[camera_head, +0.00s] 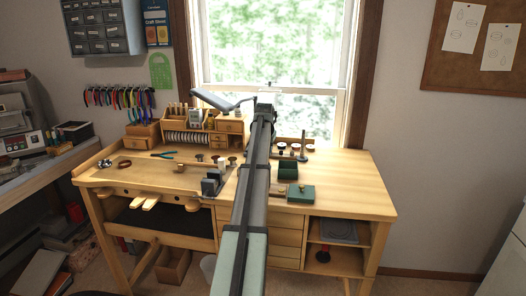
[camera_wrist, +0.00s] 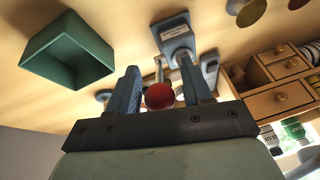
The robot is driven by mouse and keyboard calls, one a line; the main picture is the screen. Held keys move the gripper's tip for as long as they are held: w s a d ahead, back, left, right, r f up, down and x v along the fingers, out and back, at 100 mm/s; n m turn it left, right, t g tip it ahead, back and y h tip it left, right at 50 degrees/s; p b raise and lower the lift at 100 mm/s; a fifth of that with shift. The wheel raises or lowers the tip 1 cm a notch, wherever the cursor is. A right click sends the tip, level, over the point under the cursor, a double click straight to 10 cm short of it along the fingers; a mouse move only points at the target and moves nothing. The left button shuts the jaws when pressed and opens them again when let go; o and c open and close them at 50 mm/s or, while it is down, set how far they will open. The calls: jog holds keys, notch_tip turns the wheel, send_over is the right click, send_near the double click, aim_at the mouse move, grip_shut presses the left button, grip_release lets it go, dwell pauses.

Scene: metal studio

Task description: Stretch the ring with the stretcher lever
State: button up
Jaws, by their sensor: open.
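In the wrist view, my gripper (camera_wrist: 158,73) is open, its two blue-grey fingers apart. A red ball knob (camera_wrist: 159,96) shows between the fingers, with a thin pale rod running from it. I take it to be the stretcher lever's end; I cannot tell if a finger touches it. A grey block-like base (camera_wrist: 174,34), apparently part of the stretcher, stands beyond the fingers and is partly covered by one. In the head view my arm hides the gripper and the knob. I cannot make out the ring on the stretcher.
A wooden drawer organizer (camera_head: 232,127) stands at the back of the bench. Grey blocks (camera_head: 211,183) sit at the front edge. The bench's right side (camera_head: 352,185) is clear.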

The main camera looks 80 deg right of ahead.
jog(key=v, duration=1.3)
